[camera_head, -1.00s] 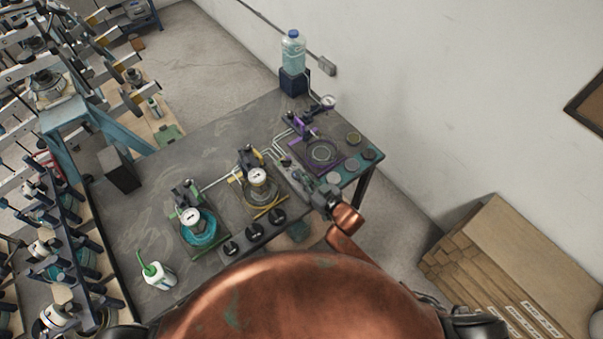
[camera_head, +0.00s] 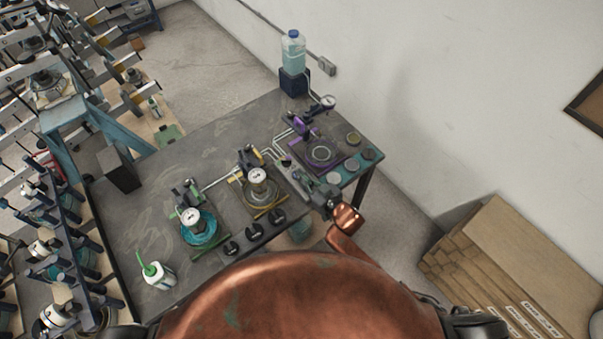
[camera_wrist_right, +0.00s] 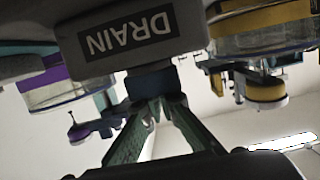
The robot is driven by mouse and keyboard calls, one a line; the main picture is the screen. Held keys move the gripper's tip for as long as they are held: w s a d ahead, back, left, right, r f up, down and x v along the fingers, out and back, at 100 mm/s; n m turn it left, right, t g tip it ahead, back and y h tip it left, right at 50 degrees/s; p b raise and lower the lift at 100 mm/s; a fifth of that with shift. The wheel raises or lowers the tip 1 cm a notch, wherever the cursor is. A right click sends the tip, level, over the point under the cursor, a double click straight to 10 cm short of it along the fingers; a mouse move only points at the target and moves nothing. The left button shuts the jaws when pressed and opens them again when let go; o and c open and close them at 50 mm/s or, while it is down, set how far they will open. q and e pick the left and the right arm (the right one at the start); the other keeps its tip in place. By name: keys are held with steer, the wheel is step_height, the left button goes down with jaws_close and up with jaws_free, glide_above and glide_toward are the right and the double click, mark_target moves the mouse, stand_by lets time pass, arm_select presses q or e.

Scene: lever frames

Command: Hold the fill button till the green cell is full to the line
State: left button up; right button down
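The green cell (camera_head: 200,232) stands at the left of the bench, with teal liquid in its round dish under a dial gauge. Its fill line is too small to make out. The yellow cell (camera_head: 262,196) is in the middle and the purple cell (camera_head: 318,154) at the right. My right gripper (camera_head: 308,184) is at the pale control strip (camera_head: 292,172) between the yellow and purple cells. In the right wrist view its fingers (camera_wrist_right: 158,100) come together below a dark plate marked DRAIN (camera_wrist_right: 128,37). Contact with a button is hidden. My left gripper is not in view.
Three black knobs (camera_head: 255,232) line the bench's front edge. A squeeze bottle (camera_head: 158,274) stands at the near left and a water bottle (camera_head: 293,52) on a dark block at the back. Several round discs (camera_head: 351,164) lie at the right end.

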steer(key=shift+s+d+f, duration=0.1)
steer(key=shift+s+f, duration=0.05)
steer(key=shift+f, duration=0.3)
steer(key=shift+s+d+f, duration=0.1)
steer(key=shift+s+f, duration=0.05)
steer(key=shift+f, duration=0.25)
step_height(320, 180, up, 6)
steer(key=p, duration=0.4)
steer(key=shift+w+a+f+p, duration=0.15)
steer(key=shift+f+p, duration=0.1)
steer(key=shift+p, duration=0.15)
steer(key=b+v, duration=0.1)
steer(key=v, duration=0.9)
steer(key=shift+b, duration=0.3)
steer(key=shift+w+r, duration=0.15)
